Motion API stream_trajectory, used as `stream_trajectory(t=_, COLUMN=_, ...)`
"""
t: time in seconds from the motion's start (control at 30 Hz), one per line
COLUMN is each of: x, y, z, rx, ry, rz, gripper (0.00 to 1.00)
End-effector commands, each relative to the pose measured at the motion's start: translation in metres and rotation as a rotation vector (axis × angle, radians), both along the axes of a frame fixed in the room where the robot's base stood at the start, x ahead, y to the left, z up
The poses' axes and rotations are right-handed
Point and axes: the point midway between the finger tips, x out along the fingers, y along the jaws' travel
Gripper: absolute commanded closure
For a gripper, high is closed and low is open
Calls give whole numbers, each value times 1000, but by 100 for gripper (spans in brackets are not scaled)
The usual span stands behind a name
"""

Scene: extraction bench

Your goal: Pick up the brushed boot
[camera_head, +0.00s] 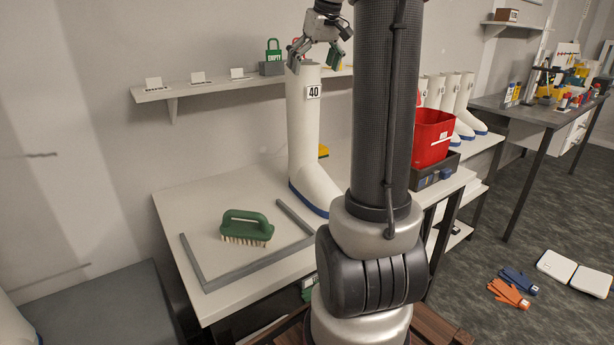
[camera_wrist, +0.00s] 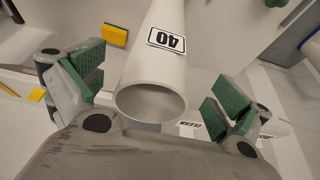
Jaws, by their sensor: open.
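A white boot (camera_head: 303,130) with a blue sole and a "40" tag stands upright on the white bench, behind the grey frame. In the wrist view the boot's open top (camera_wrist: 152,98) lies between the two green-padded fingers. My gripper (camera_head: 318,62) is open above the boot's rim, with a gap on each side. A green brush (camera_head: 245,229) rests bristles down on the bench, left of the boot. My arm hides part of the boot's toe. I cannot tell from these frames whether the boot is brushed.
A wall shelf (camera_head: 190,88) holds small cards and a green padlock (camera_head: 273,52). A red bucket (camera_head: 432,138) sits in a dark tray right of my arm. Several more white boots (camera_head: 462,100) stand behind it. Gloves (camera_head: 508,292) lie on the floor.

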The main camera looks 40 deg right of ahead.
Motion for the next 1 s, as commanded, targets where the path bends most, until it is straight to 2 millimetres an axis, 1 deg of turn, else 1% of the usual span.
stream_trajectory(t=0.1, x=7, y=1, z=-19, rx=1, ry=3, rz=1, gripper=0)
stream_trajectory(t=0.2, x=13, y=1, z=-33, rx=1, ry=2, rz=0, gripper=0)
stream_trajectory(t=0.27, x=16, y=0, z=-39, rx=1, ry=2, rz=0, gripper=0)
stream_trajectory(t=0.37, x=18, y=0, z=-43, rx=0, ry=0, rz=0, gripper=0)
stream_trajectory(t=0.53, x=18, y=0, z=-43, rx=0, ry=0, rz=0, gripper=0)
stream_trajectory(t=0.57, x=18, y=0, z=-43, rx=0, ry=0, rz=0, gripper=2)
stream_trajectory(t=0.6, x=18, y=0, z=-43, rx=0, ry=0, rz=0, gripper=9)
stream_trajectory(t=0.67, x=18, y=0, z=-43, rx=0, ry=0, rz=0, gripper=20)
stream_trajectory(t=0.7, x=18, y=0, z=-43, rx=0, ry=0, rz=0, gripper=27)
stream_trajectory(t=0.77, x=18, y=0, z=-43, rx=0, ry=0, rz=0, gripper=38)
stream_trajectory(t=0.8, x=18, y=0, z=-43, rx=0, ry=0, rz=0, gripper=46)
stream_trajectory(t=0.87, x=18, y=0, z=-43, rx=0, ry=0, rz=0, gripper=56)
stream_trajectory(t=1.0, x=18, y=0, z=-43, rx=0, ry=0, rz=0, gripper=82)
